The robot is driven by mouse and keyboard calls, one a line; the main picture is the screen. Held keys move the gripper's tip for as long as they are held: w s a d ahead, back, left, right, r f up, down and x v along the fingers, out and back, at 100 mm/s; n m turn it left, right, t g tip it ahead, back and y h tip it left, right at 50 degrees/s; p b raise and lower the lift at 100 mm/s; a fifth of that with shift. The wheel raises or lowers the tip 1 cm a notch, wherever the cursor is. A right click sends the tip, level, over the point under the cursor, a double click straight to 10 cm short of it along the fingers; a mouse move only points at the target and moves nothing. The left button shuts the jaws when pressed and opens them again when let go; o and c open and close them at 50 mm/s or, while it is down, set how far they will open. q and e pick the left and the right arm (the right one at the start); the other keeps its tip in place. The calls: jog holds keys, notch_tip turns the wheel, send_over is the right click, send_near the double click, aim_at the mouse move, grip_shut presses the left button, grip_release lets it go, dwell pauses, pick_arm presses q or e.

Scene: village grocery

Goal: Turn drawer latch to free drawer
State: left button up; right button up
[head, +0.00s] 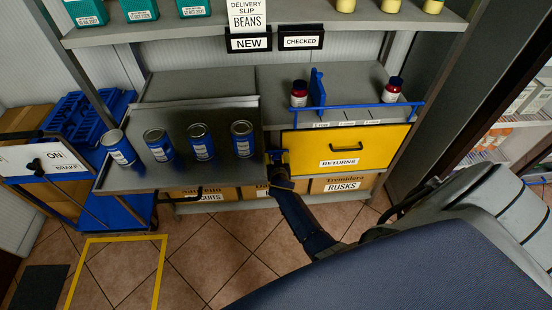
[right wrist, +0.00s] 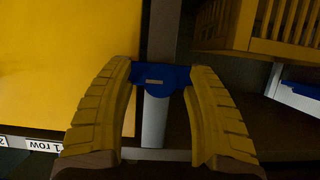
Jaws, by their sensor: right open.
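The yellow drawer (head: 347,141) with a RETURNS label and a dark handle is shut under the right part of the shelf. Its latch (right wrist: 155,76) is a small blue piece with a short pale mark, set on a grey upright beside the yellow drawer face (right wrist: 70,60). My right gripper (right wrist: 160,80) is open, with its yellow ribbed fingers on either side of the latch; I cannot tell whether they touch it. In the head view the right gripper (head: 279,168) is at the drawer's left edge and largely covers the latch. My left gripper is not in view.
A grey tray (head: 180,179) with several blue cans sticks out left of the drawer. Above the drawer is a blue rail (head: 372,105) with red jars behind it. Boxes such as RUSKS (head: 342,185) stand below. A blue cart (head: 130,211) stands at left; tiled floor is in front.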

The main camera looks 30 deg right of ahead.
jog(key=shift+o, duration=0.3)
grip_shut()
dwell(0.3)
